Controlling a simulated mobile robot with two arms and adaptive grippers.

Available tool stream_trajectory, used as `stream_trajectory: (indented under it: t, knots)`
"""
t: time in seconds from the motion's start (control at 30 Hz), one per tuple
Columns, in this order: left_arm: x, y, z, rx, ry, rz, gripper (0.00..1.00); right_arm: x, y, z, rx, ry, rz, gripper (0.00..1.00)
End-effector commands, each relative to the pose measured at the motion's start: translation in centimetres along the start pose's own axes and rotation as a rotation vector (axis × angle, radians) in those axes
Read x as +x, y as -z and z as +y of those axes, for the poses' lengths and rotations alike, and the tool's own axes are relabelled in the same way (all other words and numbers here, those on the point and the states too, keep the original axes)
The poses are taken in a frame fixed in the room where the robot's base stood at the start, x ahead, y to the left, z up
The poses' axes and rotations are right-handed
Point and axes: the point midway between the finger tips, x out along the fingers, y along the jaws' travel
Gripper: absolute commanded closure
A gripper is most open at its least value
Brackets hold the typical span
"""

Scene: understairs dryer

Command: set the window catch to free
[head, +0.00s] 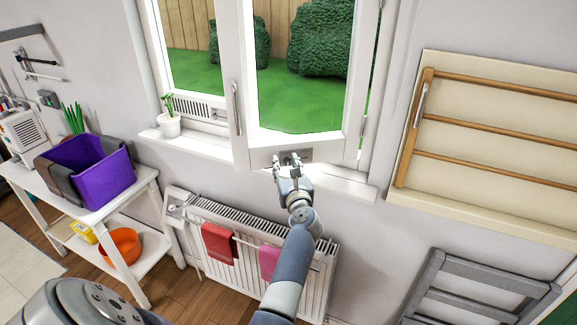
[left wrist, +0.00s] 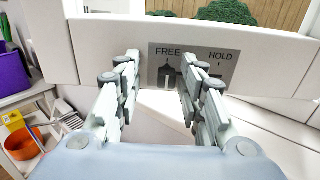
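The window catch is a grey plate (left wrist: 222,68) on the white lower rail of the open window sash (head: 262,158). It is lettered FREE on the left and HOLD on the right. A small dark catch piece (left wrist: 166,73) shows below the word FREE; its exact setting is hard to read. In the head view the plate (head: 306,155) is partly behind my left gripper (head: 287,164). In the left wrist view my left gripper (left wrist: 158,72) is open, its fingers apart with the plate showing between and beyond them. I cannot tell whether a finger touches it. My right gripper is not in view.
A radiator (head: 312,285) with red and pink cloths stands below the sill. A potted plant (head: 169,120) is on the sill at left. A white table (head: 105,205) with a purple bin (head: 105,178) is at left; a wooden drying rack (head: 490,130) is on the right wall.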

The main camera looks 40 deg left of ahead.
Motion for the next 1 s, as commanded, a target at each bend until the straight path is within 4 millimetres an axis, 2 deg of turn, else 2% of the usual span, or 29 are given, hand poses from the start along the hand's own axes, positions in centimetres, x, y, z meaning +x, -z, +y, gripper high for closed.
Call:
stream_trajectory:
  t: [0.23, 0.37, 0.8, 1.0]
  knots:
    - [0.0, -0.2, -0.1, -0.002, 0.003, -0.001, 0.63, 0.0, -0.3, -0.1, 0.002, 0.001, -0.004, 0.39]
    - [0.0, -1.2, -0.2, -0.005, 0.002, -0.002, 0.63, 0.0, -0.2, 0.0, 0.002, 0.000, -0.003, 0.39]
    - [0.1, -8.3, 0.1, -0.006, 0.000, -0.003, 0.63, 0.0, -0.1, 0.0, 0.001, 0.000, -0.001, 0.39]
    - [0.1, -9.9, 0.1, -0.002, 0.000, -0.001, 0.63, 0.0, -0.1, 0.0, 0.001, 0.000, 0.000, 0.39]
